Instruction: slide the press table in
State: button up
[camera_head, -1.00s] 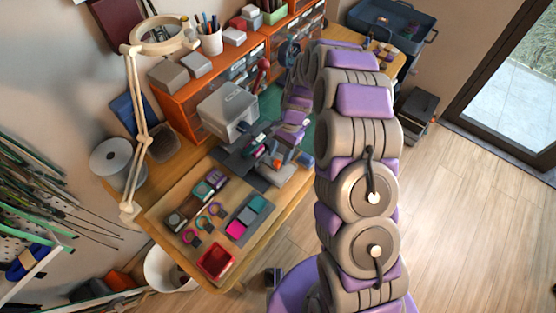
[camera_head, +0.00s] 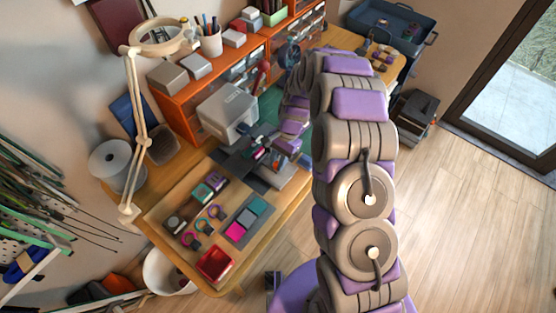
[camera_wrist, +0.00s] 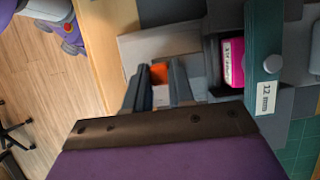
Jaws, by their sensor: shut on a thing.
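The grey press (camera_head: 228,113) stands on the bench in the head view, with dark flat parts in front of it. In the wrist view a pale grey plate (camera_wrist: 150,45), which looks like the press table, lies beyond my fingers. My gripper (camera_wrist: 165,88) is shut on a small orange piece (camera_wrist: 160,73) at this plate; whether they are one part I cannot tell. A magenta block (camera_wrist: 232,63) sits in a dark slot to the right, beside a teal part (camera_wrist: 264,60) labelled 12 mm. In the head view my arm partly hides the gripper.
A lamp (camera_head: 140,130) stands at the left. Orange drawers (camera_head: 175,108) line the back. A green cutting mat (camera_wrist: 302,145) lies lower right in the wrist view.

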aim_at(264, 162)
grip_shut()
jog(key=shift+w+a, duration=0.1)
jog(key=shift+w+a+p, duration=0.5)
jog(key=shift+w+a, duration=0.25)
jog(key=shift+a, duration=0.15)
jog(key=shift+w+a+p, duration=0.5)
jog(key=shift+w+a, duration=0.2)
jog(key=shift+a, duration=0.2)
jog(key=shift+o, duration=1.9)
grip_release()
jog(key=o, duration=0.4)
jog(key=shift+a, duration=0.1)
jog(key=p+v, duration=0.3)
jog(key=v, duration=1.4)
jog(key=shift+w+r, duration=0.1)
jog(key=shift+w, duration=0.1)
